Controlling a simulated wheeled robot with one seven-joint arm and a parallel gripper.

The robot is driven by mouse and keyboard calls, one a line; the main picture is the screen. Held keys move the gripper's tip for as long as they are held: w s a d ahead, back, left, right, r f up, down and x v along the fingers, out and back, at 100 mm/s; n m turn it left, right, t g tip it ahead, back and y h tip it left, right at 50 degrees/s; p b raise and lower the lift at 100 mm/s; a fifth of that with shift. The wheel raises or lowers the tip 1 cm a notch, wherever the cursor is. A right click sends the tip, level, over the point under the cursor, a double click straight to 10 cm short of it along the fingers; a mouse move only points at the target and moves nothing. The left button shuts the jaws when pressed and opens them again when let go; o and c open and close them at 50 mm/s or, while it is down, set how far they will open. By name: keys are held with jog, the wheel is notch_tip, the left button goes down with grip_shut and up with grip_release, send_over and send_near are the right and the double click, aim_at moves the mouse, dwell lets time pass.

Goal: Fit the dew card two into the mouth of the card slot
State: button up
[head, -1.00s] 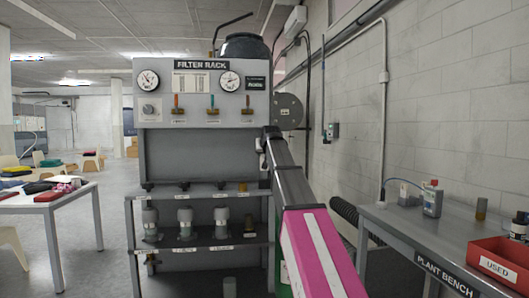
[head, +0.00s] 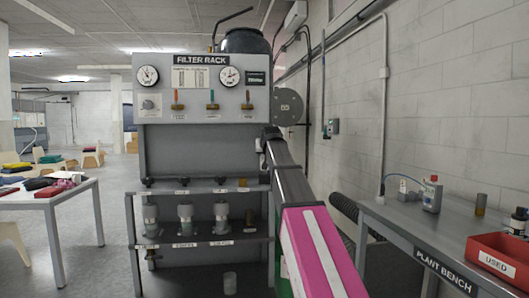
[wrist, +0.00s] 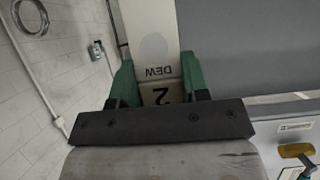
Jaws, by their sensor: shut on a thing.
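The dew card two (wrist: 155,45) is a pale card with a grey oval, the word DEW and a 2, both upside down in the wrist view. My gripper (wrist: 158,84) has green fingers shut on the sides of its lower end. The card's far end runs out of the top of the picture. In the head view my arm reaches up to the right side of the filter rack (head: 160,105), and the card is not distinguishable there. I cannot make out the card slot's mouth in either view.
The rack has gauges, valves and shelves with several filter cups (head: 186,220). A round grey disc (head: 288,106) stands at its right edge. The plant bench (head: 400,225) with a red USED bin (head: 497,262) is at right. A white table (head: 75,195) is at left.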

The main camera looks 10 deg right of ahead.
jog(key=shift+f, duration=3)
jog(key=o, duration=1.1)
jog(key=shift+c, duration=0.2)
jog(key=shift+s, duration=0.1)
jog(key=v, duration=1)
jog(key=shift+s+r, duration=0.25)
jog(key=shift+s, duration=0.05)
